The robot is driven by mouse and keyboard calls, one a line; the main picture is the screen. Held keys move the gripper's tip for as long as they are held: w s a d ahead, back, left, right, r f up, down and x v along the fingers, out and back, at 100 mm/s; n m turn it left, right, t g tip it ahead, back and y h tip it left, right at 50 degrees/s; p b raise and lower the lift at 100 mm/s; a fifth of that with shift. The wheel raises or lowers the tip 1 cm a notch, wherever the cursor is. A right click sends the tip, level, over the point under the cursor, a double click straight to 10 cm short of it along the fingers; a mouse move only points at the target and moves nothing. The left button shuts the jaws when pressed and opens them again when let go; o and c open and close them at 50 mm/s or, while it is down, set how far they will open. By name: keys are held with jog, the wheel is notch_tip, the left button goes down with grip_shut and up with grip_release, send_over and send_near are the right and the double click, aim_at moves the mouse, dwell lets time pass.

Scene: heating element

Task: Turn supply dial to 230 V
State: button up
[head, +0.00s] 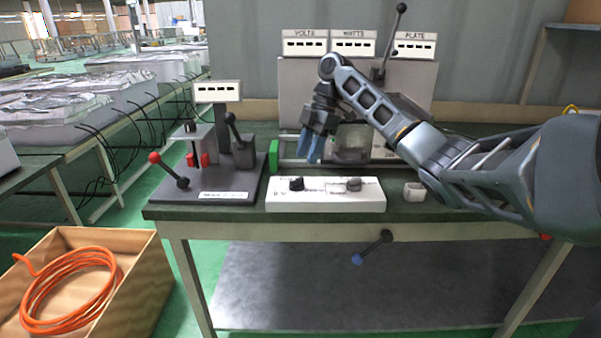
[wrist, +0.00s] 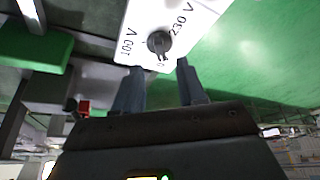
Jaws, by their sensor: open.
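The supply dial (head: 296,183) is a dark round knob at the left of a white box (head: 325,202) on the bench. In the wrist view the dial (wrist: 158,41) sits between printed marks 100 V and 230 V, with a 0 mark at its lower side. Its pointer seems to face the 0 mark, away from 230 V. My gripper (head: 312,158) is above and behind the box, blue fingers pointing down. In the wrist view my gripper (wrist: 160,68) is open and empty, its fingertips apart on either side of the 0 mark, short of the dial.
A second knob (head: 354,184) is on the box's right half. A lever stand (head: 205,196) with a red-knobbed lever is close on the left. A green block (head: 274,156) stands behind the box.

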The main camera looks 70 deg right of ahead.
aim_at(299, 178)
jog(key=shift+x, duration=3.15)
grip_shut()
